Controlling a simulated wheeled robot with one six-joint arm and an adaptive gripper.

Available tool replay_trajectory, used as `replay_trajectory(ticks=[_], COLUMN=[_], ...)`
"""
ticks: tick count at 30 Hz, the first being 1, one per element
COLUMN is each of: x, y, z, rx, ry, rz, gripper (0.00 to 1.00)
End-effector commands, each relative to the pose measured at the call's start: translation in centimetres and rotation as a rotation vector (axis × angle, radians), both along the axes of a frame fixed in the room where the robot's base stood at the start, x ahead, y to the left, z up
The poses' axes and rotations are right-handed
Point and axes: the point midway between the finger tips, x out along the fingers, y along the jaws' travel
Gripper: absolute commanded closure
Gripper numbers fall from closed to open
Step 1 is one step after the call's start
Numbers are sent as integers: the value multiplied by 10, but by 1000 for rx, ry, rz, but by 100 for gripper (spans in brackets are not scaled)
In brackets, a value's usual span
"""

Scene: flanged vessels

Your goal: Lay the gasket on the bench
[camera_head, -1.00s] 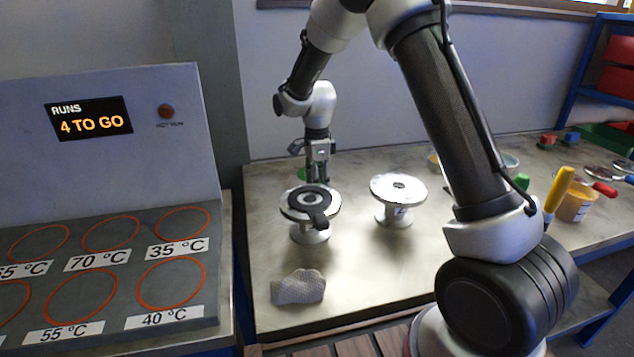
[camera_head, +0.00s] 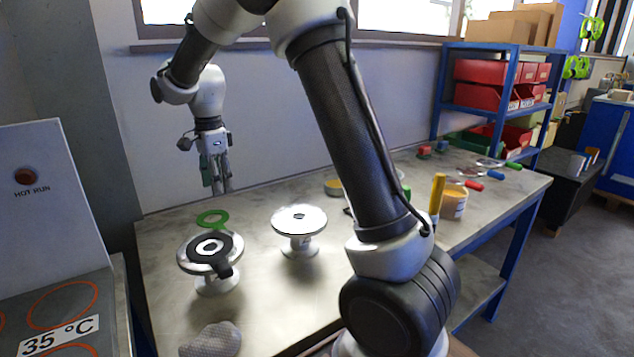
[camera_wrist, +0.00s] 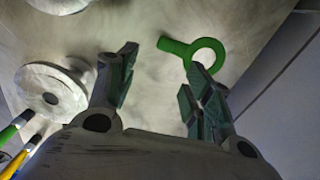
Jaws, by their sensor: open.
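A green ring gasket (camera_head: 212,218) with a tab lies flat on the bench (camera_head: 300,285), behind the left flanged vessel (camera_head: 216,280). It also shows in the wrist view (camera_wrist: 207,47), just beyond my fingertips and apart from them. A black ring gasket (camera_head: 222,262) with a tab rests on top of the left vessel. The right flanged vessel (camera_head: 299,226) has a bare pale top with a dark central hole. My gripper (camera_head: 221,190) is open and empty, pointing down above the back of the bench; both fingers show in the wrist view (camera_wrist: 163,60).
A grey cloth-like item (camera_head: 211,341) lies at the front of the bench. A jar (camera_head: 453,202) and coloured-handled tools stand to the right. A heater panel (camera_head: 60,300) is at the left. The wall is close behind the bench.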

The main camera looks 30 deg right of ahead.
Motion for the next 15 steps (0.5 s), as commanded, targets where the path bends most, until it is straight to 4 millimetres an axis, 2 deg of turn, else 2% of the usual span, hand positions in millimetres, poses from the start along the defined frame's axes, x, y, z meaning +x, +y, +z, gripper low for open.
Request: replay_trajectory(ticks=[3, 7, 12, 15], x=[-36, -97, -184, -234], y=[-31, -69, -110, -128], z=[42, 83, 109, 112], rx=[7, -8, -68, -124], ry=[-56, -129, -215, -257], rz=[173, 443, 805, 1010], gripper=[49, 49, 49, 49])
